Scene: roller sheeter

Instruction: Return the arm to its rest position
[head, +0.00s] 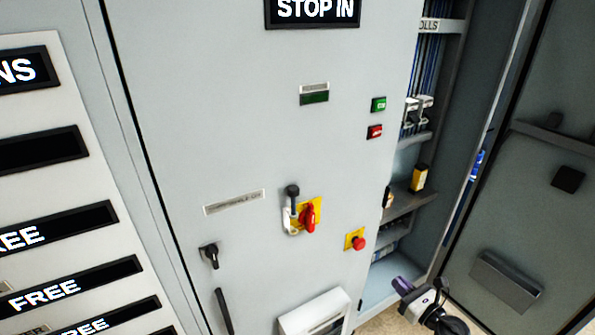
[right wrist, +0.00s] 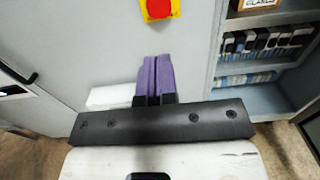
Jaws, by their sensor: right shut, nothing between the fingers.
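My right gripper (head: 402,285) shows at the bottom of the head view, low in front of the grey cabinet (head: 240,130). Its purple fingers are pressed together with nothing between them. In the right wrist view the shut purple fingers (right wrist: 153,78) point at the cabinet front, below the red emergency button on its yellow plate (right wrist: 158,9). The fingers appear apart from the cabinet. My left gripper is not in view.
The cabinet front carries a red rotary switch (head: 308,218), a red button (head: 358,243), a black key handle (head: 210,255) and a white box (head: 315,312). An open compartment with shelves (head: 408,200) and an open door (head: 530,210) stand at the right. Floor shows below.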

